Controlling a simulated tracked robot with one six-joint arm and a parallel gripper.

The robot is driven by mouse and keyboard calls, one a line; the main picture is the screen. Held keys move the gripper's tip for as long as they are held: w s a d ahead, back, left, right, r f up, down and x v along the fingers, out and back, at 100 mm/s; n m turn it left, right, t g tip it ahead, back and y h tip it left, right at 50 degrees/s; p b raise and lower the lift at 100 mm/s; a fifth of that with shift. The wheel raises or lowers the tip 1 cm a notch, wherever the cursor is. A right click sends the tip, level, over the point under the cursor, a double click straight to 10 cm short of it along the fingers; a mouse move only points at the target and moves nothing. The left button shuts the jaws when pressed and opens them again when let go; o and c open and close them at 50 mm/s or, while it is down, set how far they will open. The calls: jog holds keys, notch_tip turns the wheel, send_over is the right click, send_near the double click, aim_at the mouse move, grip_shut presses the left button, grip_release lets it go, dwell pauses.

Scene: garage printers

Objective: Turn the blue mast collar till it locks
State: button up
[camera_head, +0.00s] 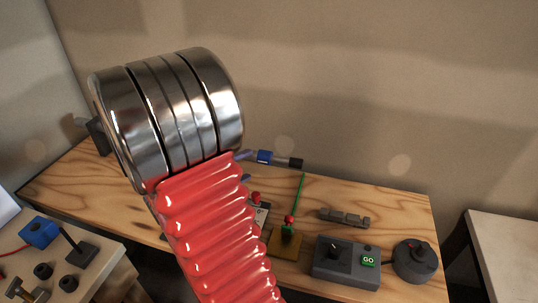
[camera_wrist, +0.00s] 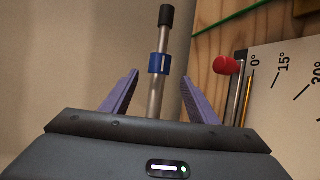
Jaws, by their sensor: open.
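The blue mast collar (camera_wrist: 159,64) sits around a metal mast with a black cap (camera_wrist: 167,17) in the wrist view. A white mark shows on the collar's face. My gripper (camera_wrist: 159,80) is open, its two purple fingers on either side of the mast. The collar lies between and slightly beyond the fingertips, with a gap on both sides. In the head view the collar (camera_head: 265,157) and black cap (camera_head: 295,163) show at the back of the wooden bench, past my arm. My arm hides the mast's lower end there.
The wooden bench (camera_head: 395,205) carries a grey GO box (camera_head: 345,262), a round dark knob unit (camera_head: 415,262), a grey block (camera_head: 344,217) and a red-topped stand with a green rod (camera_head: 298,203). A red knob (camera_wrist: 226,65) and an angle scale (camera_wrist: 290,80) lie right of my fingers.

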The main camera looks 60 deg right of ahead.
aim_at(265, 157)
jog(key=shift+d, duration=0.1)
jog(key=x, duration=1.3)
jog(key=shift+s+d, duration=0.2)
jog(key=shift+f, duration=0.15)
